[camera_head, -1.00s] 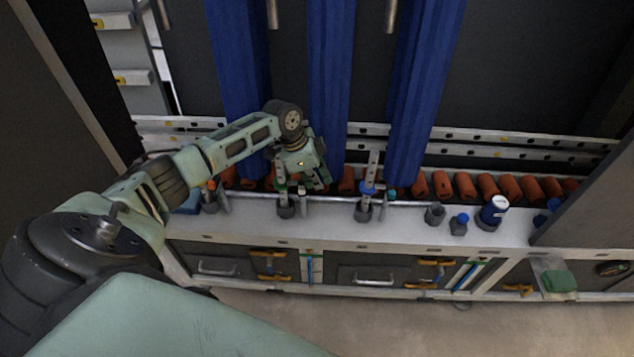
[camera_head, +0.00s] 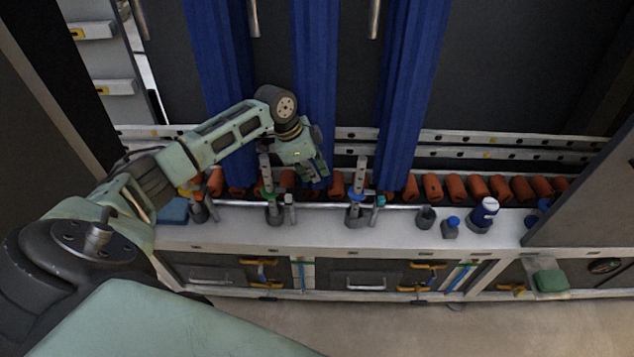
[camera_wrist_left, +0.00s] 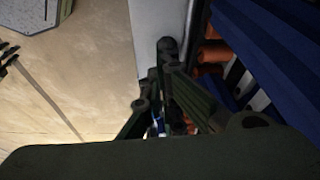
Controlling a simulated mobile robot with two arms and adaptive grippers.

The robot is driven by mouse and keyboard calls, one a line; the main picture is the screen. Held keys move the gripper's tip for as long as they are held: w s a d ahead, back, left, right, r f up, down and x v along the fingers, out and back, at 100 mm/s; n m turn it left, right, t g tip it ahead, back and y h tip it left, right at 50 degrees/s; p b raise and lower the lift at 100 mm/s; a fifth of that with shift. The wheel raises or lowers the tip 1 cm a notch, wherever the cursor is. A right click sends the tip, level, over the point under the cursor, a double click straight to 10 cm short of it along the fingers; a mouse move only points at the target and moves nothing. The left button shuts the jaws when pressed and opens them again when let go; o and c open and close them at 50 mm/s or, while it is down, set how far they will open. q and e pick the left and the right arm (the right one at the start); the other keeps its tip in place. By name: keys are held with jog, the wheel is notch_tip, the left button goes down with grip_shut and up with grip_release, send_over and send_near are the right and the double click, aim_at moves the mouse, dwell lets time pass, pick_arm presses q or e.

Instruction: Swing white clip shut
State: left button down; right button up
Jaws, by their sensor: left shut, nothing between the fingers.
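Two pale upright levers stand on the ledge along the rail: one with a green part (camera_head: 266,180) and one with a blue part (camera_head: 359,180). Which of them is the white clip I cannot tell for certain. My left gripper (camera_head: 319,170) is between the two, just right of the green one, pointing down toward the rollers, apart from both. Its fingers are shut and empty. In the left wrist view the fingers (camera_wrist_left: 162,110) come together above the ledge, and the clips are hidden or too dark to make out. My right gripper is not in view.
Blue curtain strips (camera_head: 313,80) hang behind the gripper. Orange rollers (camera_head: 433,187) line the ledge (camera_head: 325,232). A blue-and-white bottle (camera_head: 484,213) and small dark cups (camera_head: 426,217) stand to the right. Yellow-handled latches (camera_head: 430,266) are on the front panels below.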

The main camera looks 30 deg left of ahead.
pick_arm(q)
jog(key=v, duration=0.4)
jog(key=shift+s+r, duration=0.25)
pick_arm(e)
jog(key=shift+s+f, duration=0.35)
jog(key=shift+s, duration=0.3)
pick_arm(q)
jog(key=shift+f, duration=0.1)
